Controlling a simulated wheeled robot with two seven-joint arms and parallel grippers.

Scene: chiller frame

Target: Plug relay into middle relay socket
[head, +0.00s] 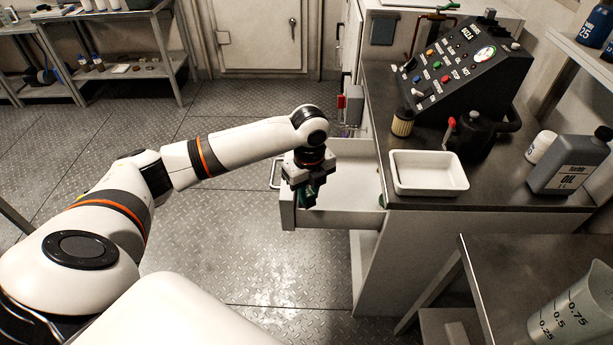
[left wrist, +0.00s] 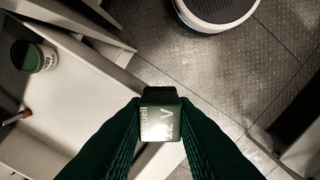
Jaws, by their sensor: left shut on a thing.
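My left gripper (head: 307,196) is over the left end of the open white drawer (head: 335,219). The relay is raised above the drawer's edge. In the head view, the gripper hides most of the relay. I cannot make out any relay socket in either view. My right gripper is not in view.
In the drawer lie a green-and-white can (left wrist: 37,57) and a small brownish cylinder (left wrist: 17,117). The counter (head: 440,208) holds a white tray (head: 428,188), a brass-coloured filter (head: 402,123), a sloped control panel (head: 465,65) and an oil bottle (head: 569,165). The floor left of the drawer is clear.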

